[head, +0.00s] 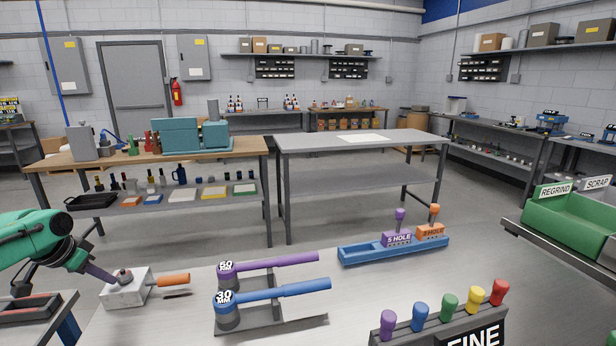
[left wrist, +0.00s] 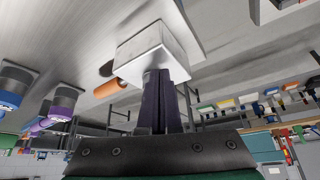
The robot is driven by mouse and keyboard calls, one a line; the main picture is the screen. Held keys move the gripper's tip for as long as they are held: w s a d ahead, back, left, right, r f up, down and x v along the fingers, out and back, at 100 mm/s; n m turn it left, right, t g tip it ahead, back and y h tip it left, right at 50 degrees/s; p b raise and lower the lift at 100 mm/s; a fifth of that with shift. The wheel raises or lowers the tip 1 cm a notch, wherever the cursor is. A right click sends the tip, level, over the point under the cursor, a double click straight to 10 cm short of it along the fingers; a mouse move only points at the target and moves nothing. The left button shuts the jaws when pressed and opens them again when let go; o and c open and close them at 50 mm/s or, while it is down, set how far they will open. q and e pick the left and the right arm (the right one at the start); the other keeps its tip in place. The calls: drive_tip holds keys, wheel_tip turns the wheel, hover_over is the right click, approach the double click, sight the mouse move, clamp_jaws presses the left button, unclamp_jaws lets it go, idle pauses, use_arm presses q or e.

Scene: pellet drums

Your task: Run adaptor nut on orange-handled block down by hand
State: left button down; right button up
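The block with the orange handle (head: 174,280) is a pale grey cube (head: 124,294) at the left of the metal bench, its handle pointing right. A grey round nut with a short stud (head: 122,277) sits on top. My left gripper (head: 112,277) reaches down from the left, its dark purple fingers at the nut. In the left wrist view, the block (left wrist: 150,50) and orange handle (left wrist: 133,90) appear upside down. The fingers (left wrist: 160,76) lie close together against the block's top there and hide the nut, so their grip on it cannot be made out. My right gripper is not in view.
A 50 MM purple-handled wrench (head: 280,260) and a 30 MM blue-handled wrench (head: 285,291) lie on a rack right of the block. A blue tray (head: 362,254) holds hole gauges. The FINE rack (head: 450,328) with coloured handles stands in front. A green REGRIND bin (head: 560,222) is right.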

use_arm(q)
drive_tip(key=shift+s+a, duration=0.2)
drive_tip(key=shift+s, duration=0.1)
wheel_tip(320, 180, up, 6)
drive_tip(key=p, duration=0.5)
